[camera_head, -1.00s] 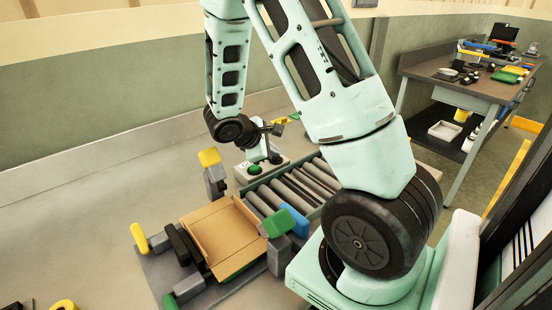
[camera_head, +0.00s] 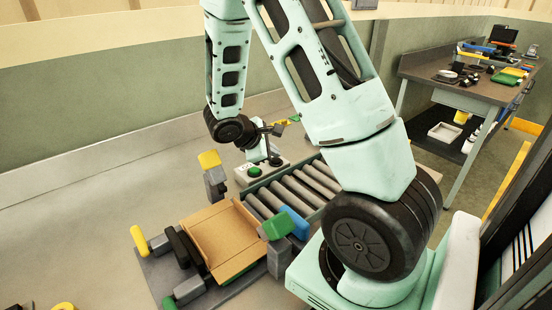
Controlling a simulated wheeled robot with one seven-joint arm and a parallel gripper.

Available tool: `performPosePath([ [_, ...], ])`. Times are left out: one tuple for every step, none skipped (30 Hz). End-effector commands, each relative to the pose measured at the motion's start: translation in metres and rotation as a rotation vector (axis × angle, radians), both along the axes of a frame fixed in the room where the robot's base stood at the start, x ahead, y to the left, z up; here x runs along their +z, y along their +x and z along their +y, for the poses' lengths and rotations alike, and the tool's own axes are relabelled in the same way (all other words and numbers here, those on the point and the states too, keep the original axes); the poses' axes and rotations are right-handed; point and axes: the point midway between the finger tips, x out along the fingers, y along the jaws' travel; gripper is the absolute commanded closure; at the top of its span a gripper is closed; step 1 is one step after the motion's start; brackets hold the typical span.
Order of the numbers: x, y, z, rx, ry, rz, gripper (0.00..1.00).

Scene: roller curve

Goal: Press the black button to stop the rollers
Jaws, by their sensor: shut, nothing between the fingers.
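A light grey control box (camera_head: 243,180) stands at the far left end of the roller conveyor (camera_head: 312,185). A green button (camera_head: 254,171) is on its top. My arm reaches over from above, and my gripper (camera_head: 275,159) is small and dark at the right part of the box top. It looks shut and empty, with its tips low at the box. I cannot make out the black button; a dark spot there may be the button or my fingertips. Whether they touch is unclear.
An open cardboard box (camera_head: 225,232) sits at the conveyor's near end, among grey posts with yellow and green caps. A blue block (camera_head: 294,222) is beside it. A workbench (camera_head: 462,88) with tools stands at the back right. The floor to the left is largely clear.

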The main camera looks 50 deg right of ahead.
Motion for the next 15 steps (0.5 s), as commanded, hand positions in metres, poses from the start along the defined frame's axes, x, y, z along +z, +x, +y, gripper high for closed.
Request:
performPosePath([
  [0.0051, 0.0001, 0.0001, 0.000, 0.000, 0.000, 1.00],
  [0.0063, 0.0001, 0.0000, -0.001, 0.000, -0.001, 1.00],
  [0.0074, 0.0001, 0.0000, -0.001, 0.000, -0.001, 1.00],
  [0.0079, 0.0000, 0.0000, -0.001, 0.000, -0.001, 1.00],
  [0.0080, 0.0000, 0.0001, -0.001, 0.000, -0.001, 1.00],
  [0.0078, -0.0001, 0.0001, -0.001, 0.000, -0.001, 1.00],
  [0.0076, -0.0001, 0.0000, -0.001, 0.000, -0.001, 1.00],
  [0.0074, -0.0001, 0.0000, -0.001, 0.000, -0.001, 1.00],
  [0.0074, 0.0000, 0.0001, -0.001, 0.000, -0.001, 1.00],
  [0.0074, 0.0000, 0.0001, -0.001, 0.000, -0.001, 1.00],
  [0.0074, 0.0000, 0.0001, -0.001, 0.000, -0.001, 1.00],
  [0.0074, 0.0000, 0.0001, -0.001, 0.000, -0.001, 1.00],
  [0.0076, 0.0000, 0.0001, -0.001, 0.000, -0.001, 1.00],
  [0.0083, 0.0001, 0.0001, -0.001, 0.000, -0.001, 1.00],
  [0.0097, 0.0001, 0.0001, -0.001, 0.000, -0.001, 1.00],
])
